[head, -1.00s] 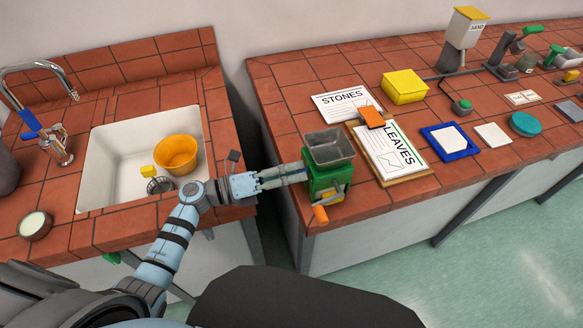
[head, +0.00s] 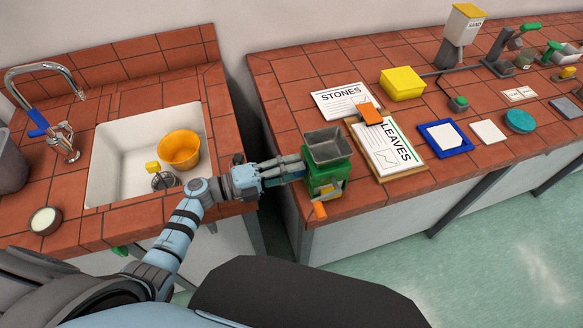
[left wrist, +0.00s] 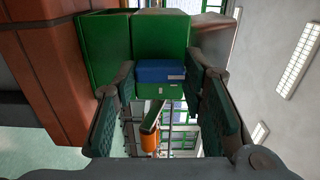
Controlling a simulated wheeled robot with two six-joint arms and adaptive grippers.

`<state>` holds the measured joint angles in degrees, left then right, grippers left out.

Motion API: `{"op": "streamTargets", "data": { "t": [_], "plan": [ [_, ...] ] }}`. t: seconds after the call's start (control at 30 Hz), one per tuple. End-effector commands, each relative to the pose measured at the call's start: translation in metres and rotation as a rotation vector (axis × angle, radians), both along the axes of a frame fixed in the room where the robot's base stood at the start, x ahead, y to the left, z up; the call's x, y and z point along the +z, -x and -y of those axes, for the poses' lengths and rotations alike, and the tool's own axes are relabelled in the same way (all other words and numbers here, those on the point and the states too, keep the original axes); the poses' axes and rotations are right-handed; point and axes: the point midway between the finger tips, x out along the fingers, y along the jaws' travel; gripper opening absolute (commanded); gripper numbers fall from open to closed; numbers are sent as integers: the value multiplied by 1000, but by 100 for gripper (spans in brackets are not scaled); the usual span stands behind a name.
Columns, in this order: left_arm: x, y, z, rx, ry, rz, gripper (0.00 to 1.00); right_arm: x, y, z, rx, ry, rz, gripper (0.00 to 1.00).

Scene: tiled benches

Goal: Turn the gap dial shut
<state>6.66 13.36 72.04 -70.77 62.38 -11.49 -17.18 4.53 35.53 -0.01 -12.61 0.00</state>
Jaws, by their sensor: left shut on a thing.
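A green mill (head: 322,184) with a grey open hopper (head: 328,147) on top stands at the left front corner of the right bench. A crank with an orange handle (head: 319,210) hangs at its front. My left gripper (head: 302,168) reaches the mill's left side, level with its upper part. In the left wrist view, the fingers (left wrist: 161,75) are shut on a blue dial (left wrist: 160,72) with a small pale mark near its right end. The green housing (left wrist: 160,32) is behind it. The dial is hidden in the head view. My right gripper is out of view.
Right of the mill lie a STONES sheet (head: 338,99), a LEAVES clipboard (head: 393,170), a yellow box (head: 403,84) and a blue tray (head: 463,148). On the left bench, an orange bowl (head: 179,149) is in the sink (head: 112,145). A gap separates the benches.

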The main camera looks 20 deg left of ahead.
Motion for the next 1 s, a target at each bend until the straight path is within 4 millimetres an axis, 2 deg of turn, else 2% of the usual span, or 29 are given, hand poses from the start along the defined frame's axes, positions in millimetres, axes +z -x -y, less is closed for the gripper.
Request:
{"op": "streamTargets", "data": {
  "t": [0.33, 0.37, 0.47, 0.8, 0.87, 1.0],
  "plan": [
    [-1, 0, 0, 0, 2, -5, 10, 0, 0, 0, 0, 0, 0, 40],
    [-1, 0, 0, 0, 2, -5, 41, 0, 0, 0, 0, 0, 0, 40],
    [-1, 0, 0, 0, 1, -4, 57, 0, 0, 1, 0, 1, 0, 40],
    [-1, 1, -2, 0, 1, -3, 58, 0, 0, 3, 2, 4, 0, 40],
    [-1, 4, -7, 1, -1, -3, 58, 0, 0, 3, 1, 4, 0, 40],
    [-2, 21, -34, 1, -3, -6, 58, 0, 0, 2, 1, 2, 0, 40]
  ]
}}
